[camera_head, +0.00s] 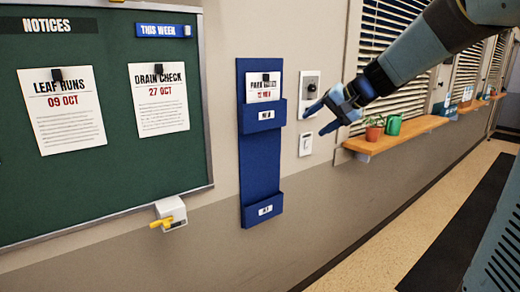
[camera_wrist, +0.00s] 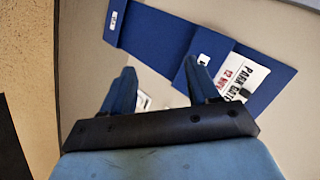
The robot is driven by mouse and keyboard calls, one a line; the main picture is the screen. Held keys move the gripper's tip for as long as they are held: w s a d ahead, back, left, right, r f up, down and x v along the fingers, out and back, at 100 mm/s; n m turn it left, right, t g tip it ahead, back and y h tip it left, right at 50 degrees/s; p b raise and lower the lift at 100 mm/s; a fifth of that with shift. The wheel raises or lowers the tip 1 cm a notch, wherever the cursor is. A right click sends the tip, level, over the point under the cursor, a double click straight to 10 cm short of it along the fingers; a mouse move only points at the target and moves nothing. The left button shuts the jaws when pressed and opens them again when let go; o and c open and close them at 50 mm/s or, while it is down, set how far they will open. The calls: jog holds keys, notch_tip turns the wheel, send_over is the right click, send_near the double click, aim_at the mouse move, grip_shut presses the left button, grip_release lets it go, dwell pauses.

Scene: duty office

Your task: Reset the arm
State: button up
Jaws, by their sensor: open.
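My gripper (camera_head: 320,117) is in front of the wall in the head view, to the right of the blue wall holder. Its two blue fingers are apart with nothing between them. In the wrist view my gripper (camera_wrist: 160,87) also shows open and empty, its fingers pointing at the wall. My arm reaches in from the upper right of the head view and slopes down to the left.
A blue holder (camera_head: 262,165) carries a paper in its upper pocket. A switch (camera_head: 306,144) and a knob plate (camera_head: 309,94) are behind the gripper. A wooden shelf (camera_head: 395,136) holds a potted plant (camera_head: 374,130) and green watering can (camera_head: 394,124). A noticeboard (camera_head: 110,180) hangs left.

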jog(key=s+d+f+n+h, duration=0.1)
jog(key=s+d+f+h, duration=0.2)
jog(key=s, duration=1)
jog(key=s+d+f+n+g+h, duration=0.1)
jog(key=s+d+f+h, duration=0.3)
jog(key=s, duration=0.9)
jog(key=shift+s+d+f+n, duration=0.2)
jog(key=shift+s+f+n, duration=0.2)
jog(key=shift+f+n, duration=0.35)
jog(key=shift+r, duration=0.1)
jog(key=shift+c, duration=0.2)
